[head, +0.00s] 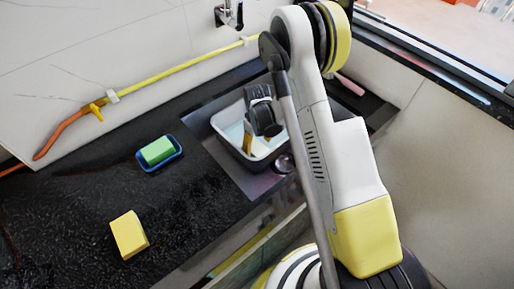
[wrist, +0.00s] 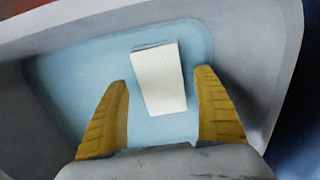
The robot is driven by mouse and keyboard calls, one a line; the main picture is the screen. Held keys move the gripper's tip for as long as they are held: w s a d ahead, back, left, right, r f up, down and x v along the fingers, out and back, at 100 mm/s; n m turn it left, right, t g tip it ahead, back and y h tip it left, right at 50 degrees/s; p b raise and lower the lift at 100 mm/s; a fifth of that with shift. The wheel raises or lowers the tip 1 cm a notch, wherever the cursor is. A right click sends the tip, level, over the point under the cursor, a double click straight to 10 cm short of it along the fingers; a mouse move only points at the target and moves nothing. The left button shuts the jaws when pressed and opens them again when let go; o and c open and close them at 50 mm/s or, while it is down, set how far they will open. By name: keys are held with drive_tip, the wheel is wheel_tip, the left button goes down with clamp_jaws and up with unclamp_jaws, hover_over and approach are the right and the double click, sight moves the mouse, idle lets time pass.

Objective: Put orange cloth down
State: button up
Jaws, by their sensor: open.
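I see no orange cloth in either view. My gripper (head: 248,142) is lowered into a grey-white tub (head: 226,120) standing in the sink. In the wrist view my gripper (wrist: 162,80) is open, with its two ribbed yellow fingers wide apart. A white textured block (wrist: 159,85) lies on the tub's light blue bottom, between and beyond the fingertips. The fingers appear apart from it. In the head view my arm hides part of the tub and its contents.
A yellow block (head: 129,235) lies on the black counter (head: 75,200) at the lower left. A green sponge (head: 157,150) sits in a blue dish (head: 172,163) near the sink (head: 211,150). A yellow and orange hose (head: 170,72) runs along the wall. A tap (head: 229,14) is above.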

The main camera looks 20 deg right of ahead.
wheel_tip(320, 180, up, 10)
drive_tip(key=p, duration=0.3)
wheel_tip(320, 180, up, 12)
drive_tip(key=m+t, duration=0.1)
drive_tip(key=t, duration=0.1)
hover_over(257, 148)
drive_tip(key=s, duration=0.2)
drive_tip(key=s+r+m+t, duration=0.1)
drive_tip(key=s+r, duration=0.5)
drive_tip(key=r, duration=0.4)
drive_tip(key=s+r+m+t, duration=0.1)
drive_tip(key=s+r+t, duration=0.1)
drive_tip(key=s, duration=0.5)
drive_tip(key=s+r+m+t, duration=0.2)
drive_tip(key=s+r, duration=0.2)
drive_tip(key=s, duration=0.3)
drive_tip(key=shift+d+r, duration=0.15)
drive_tip(key=shift+s, duration=0.1)
